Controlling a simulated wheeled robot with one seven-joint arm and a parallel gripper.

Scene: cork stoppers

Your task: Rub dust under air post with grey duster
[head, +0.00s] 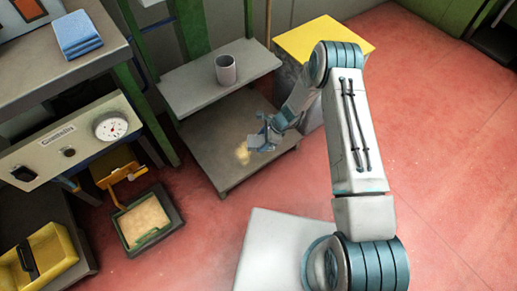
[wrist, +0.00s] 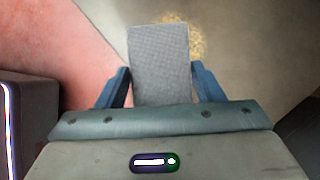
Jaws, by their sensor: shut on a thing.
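My gripper (head: 268,134) is over the lower grey shelf (head: 218,165) in the head view. It is shut on the grey duster (wrist: 158,60), a flat grey block between the two blue fingers (wrist: 160,88) in the wrist view. The duster also shows small in the head view (head: 256,141). A patch of yellowish dust (head: 242,154) lies on the lower shelf just left of the duster. In the wrist view the dust (wrist: 198,42) shows beyond the duster's upper right edge. Whether the duster touches the shelf is unclear. I cannot tell which part is the air post.
An upper shelf (head: 200,91) with a grey cup (head: 225,69) stands above the lower one, toward the back. A yellow-topped block (head: 322,38) is behind my arm. A workbench with a gauge (head: 110,126) and a cork-coloured tray (head: 146,221) are left. Red floor lies in front.

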